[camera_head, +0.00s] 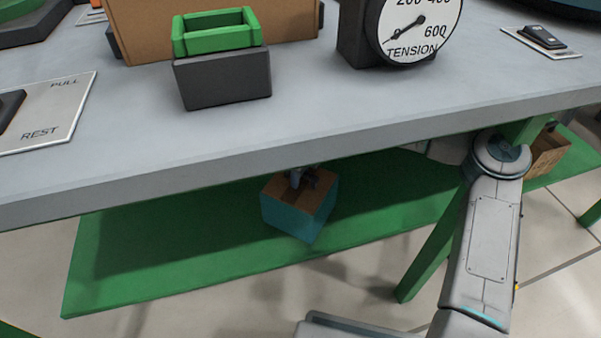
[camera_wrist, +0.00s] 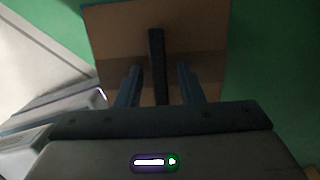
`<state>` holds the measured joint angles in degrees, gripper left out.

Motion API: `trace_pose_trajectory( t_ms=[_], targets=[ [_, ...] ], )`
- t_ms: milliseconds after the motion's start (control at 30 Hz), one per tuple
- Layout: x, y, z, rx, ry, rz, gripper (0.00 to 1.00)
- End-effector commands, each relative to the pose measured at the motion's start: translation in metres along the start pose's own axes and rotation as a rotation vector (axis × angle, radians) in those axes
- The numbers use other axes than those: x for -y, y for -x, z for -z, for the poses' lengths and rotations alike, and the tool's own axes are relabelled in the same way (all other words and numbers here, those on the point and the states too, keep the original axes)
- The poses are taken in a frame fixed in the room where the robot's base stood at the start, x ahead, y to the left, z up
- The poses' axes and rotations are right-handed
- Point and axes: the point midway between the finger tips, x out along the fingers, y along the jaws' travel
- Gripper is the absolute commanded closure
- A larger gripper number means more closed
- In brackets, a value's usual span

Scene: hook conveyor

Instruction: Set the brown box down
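A box with a brown top and teal sides (camera_head: 292,212) is below the tabletop, over the green lower shelf (camera_head: 130,270). I cannot tell whether its underside touches the shelf. Its brown top (camera_wrist: 200,35) fills the middle of the wrist view, with a dark upright bar (camera_wrist: 157,60) across it. My gripper (camera_wrist: 159,78) is at the top of this box. Its two fingers stand on either side of the bar, with visible gaps, so it looks open around it. The gripper is small and partly shaded in the head view (camera_head: 304,176).
The grey tabletop (camera_head: 330,120) overhangs the box and my arm. A plain brown box (camera_head: 549,153) stands on the right end of the lower shelf. A green table leg (camera_head: 432,245) is close to my arm. Shelf left of the box is clear.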

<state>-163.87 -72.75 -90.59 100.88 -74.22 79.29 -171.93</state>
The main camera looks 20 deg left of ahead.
Motion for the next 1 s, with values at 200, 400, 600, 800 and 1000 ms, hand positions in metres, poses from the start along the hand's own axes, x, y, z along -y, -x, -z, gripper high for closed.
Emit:
trace_pose_trajectory(
  t_ms=[200, 400, 600, 800, 1000],
  targets=[
    [0.000, 0.004, -0.001, 0.000, 0.000, 0.000, 0.66],
    [-0.001, 0.036, -0.002, 0.000, 0.006, -0.002, 0.66],
    [-0.002, 0.066, -0.002, -0.001, 0.006, -0.002, 0.66],
    [-0.002, 0.078, -0.002, -0.002, 0.006, -0.003, 0.66],
    [-0.001, 0.078, -0.002, -0.002, 0.006, -0.002, 0.66]
  ],
)
